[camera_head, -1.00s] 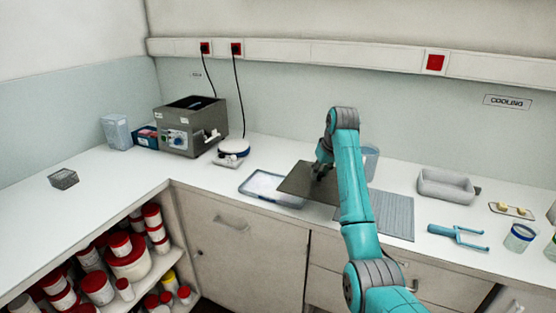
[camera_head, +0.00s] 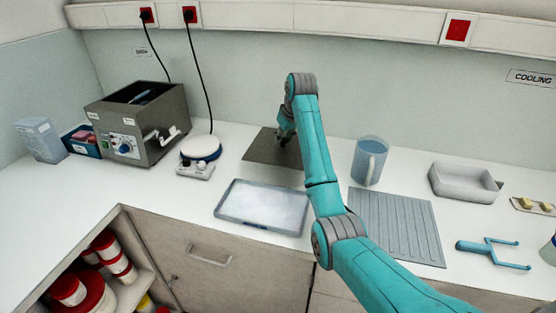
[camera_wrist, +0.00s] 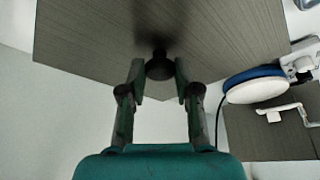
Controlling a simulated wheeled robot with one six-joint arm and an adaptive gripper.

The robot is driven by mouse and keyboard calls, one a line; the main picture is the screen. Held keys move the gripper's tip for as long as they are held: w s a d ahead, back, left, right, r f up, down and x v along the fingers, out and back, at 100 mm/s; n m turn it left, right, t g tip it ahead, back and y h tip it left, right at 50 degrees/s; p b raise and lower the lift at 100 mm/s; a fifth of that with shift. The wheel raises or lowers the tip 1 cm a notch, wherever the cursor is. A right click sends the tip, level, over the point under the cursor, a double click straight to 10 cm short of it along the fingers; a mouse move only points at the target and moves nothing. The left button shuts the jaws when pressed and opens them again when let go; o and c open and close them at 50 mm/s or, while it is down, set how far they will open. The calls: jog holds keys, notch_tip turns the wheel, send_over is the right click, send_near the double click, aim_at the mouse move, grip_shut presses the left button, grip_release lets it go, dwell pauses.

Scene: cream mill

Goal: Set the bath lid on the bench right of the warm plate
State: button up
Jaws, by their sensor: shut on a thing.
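The bath lid (camera_head: 262,147) is a flat grey-brown plate with a dark knob; the knob (camera_wrist: 159,66) shows in the wrist view. My gripper (camera_head: 284,138) is shut on the knob, and its two fingers (camera_wrist: 159,80) stand either side of it. In the head view the lid is at the back of the bench, right of the warm plate. I cannot tell whether it touches the bench. The warm plate (camera_head: 200,148) is a small round white-topped unit with a blue band. It also shows at the right of the wrist view (camera_wrist: 256,86). The open grey bath (camera_head: 140,120) stands left of it.
A shallow tray (camera_head: 262,206) lies in front of the lid. A clear jug (camera_head: 369,161) and a ribbed grey mat (camera_head: 396,224) are to the right. A grey tub (camera_head: 464,182) and a blue forked tool (camera_head: 492,252) lie further right. Cables hang behind the warm plate.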

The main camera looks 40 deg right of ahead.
aim_at(284, 155)
jog(key=shift+f, duration=3.6)
jog(key=shift+f, duration=0.1)
jog(key=o, duration=1.1)
jog(key=v, duration=1.2)
jog(key=shift+s, duration=0.1)
